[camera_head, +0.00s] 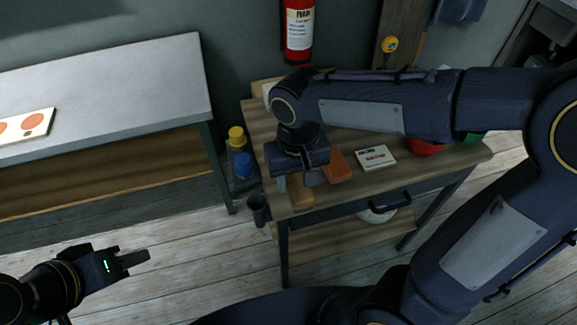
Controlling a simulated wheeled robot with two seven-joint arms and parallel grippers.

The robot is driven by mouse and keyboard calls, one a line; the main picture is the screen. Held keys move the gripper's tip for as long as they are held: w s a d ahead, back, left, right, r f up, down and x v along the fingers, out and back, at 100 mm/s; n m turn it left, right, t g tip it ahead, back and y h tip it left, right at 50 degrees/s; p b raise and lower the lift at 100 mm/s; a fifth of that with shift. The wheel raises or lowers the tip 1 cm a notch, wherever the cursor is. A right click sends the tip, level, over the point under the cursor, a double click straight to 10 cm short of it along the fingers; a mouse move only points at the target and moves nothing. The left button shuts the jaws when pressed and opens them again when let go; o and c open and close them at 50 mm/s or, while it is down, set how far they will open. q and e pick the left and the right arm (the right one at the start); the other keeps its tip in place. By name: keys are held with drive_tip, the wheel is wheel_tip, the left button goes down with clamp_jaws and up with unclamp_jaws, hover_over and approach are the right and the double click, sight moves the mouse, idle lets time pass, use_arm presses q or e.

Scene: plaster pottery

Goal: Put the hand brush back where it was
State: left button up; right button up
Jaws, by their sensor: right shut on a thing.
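My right gripper (297,183) is over the front left corner of the wooden workbench (345,202), pointing down. It is shut on a tan wooden thing (301,196), which I take to be the hand brush. The gripper hides much of it, and I cannot tell whether it touches the bench top. My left gripper (133,260) is low at the left, over the floor and away from the bench. Its fingers look empty, but I cannot tell whether they are open or shut.
Beside the held thing lie an orange-brown block (338,166) and a white labelled box (375,158). A red round thing (425,148) sits further right. Bottles with yellow (236,137) and blue (243,165) tops stand left of the bench. A grey-topped table (110,92) is at the left.

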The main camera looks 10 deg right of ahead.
drive_tip(key=w+f, duration=0.1)
drive_tip(key=w, duration=0.1)
drive_tip(key=w+f, duration=0.1)
drive_tip(key=w, duration=0.1)
drive_tip(key=w+d+f+p, duration=0.1)
drive_tip(key=w, duration=0.1)
drive_tip(key=shift+w+d+f, duration=0.1)
drive_tip(key=shift+w, duration=0.3)
drive_tip(key=w+f, duration=0.2)
drive_tip(key=f, duration=0.1)
drive_tip(key=w+f, duration=0.2)
drive_tip(key=shift+d+p, duration=0.3)
drive_tip(key=shift+d, duration=0.05)
wheel_tip(320, 180, down, 4)
drive_tip(key=shift+w+r, duration=0.15)
drive_tip(key=shift+r, duration=0.05)
drive_tip(key=shift+f, duration=0.2)
drive_tip(key=o, duration=1)
drive_tip(key=shift+r, duration=0.1)
